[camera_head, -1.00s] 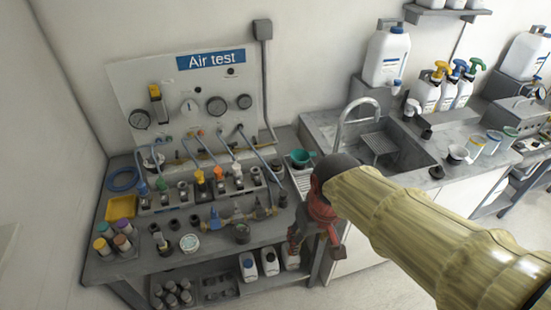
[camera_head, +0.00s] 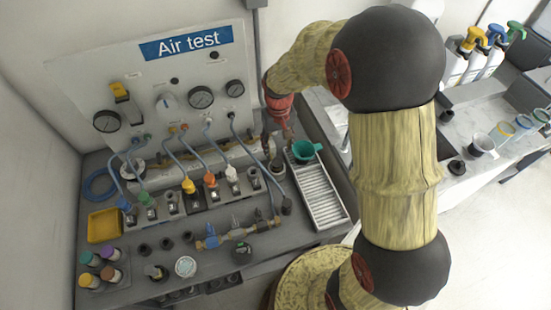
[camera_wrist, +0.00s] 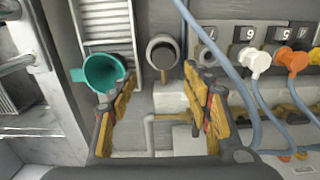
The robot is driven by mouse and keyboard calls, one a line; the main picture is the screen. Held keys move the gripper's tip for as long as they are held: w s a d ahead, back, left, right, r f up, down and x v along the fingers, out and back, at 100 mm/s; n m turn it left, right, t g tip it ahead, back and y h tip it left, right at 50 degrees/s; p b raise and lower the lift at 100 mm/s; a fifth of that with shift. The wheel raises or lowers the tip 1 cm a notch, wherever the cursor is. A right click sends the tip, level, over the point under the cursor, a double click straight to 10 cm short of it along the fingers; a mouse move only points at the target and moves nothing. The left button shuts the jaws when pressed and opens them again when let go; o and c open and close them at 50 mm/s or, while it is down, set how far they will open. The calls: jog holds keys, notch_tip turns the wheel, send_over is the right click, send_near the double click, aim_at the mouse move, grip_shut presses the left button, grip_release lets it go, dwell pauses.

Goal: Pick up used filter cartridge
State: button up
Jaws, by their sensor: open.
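My gripper (camera_head: 278,140) hangs over the back right of the workbench, beside the green funnel. In the wrist view my gripper (camera_wrist: 160,95) is open, with nothing between its fingers. A round light-rimmed cup (camera_wrist: 163,48) with a dark cylinder in it stands beyond the fingertips, roughly in line with the gap. It may hold the used filter cartridge, but I cannot tell for sure. In the head view this cup (camera_head: 277,168) stands just below my fingers, between the numbered block and the slatted tray.
The green funnel (camera_head: 305,150) sits by the slatted tray (camera_head: 318,195), close to my gripper. The numbered block (camera_head: 200,195) carries coloured fittings with blue hoses. A brass valve assembly (camera_head: 235,235) lies in front. The Air test panel (camera_head: 165,90) stands behind.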

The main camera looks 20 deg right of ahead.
aim_at(277, 162)
jog(key=f, duration=0.2)
jog(key=f+b, duration=0.1)
jog(key=f, duration=0.1)
jog(key=s+f+b, duration=0.1)
jog(key=f, duration=0.1)
jog(key=shift+a+f, duration=0.3)
jog(key=shift+a, duration=0.05)
jog(key=shift+w+f, duration=0.15)
jog(key=shift+f, duration=0.3)
grip_shut()
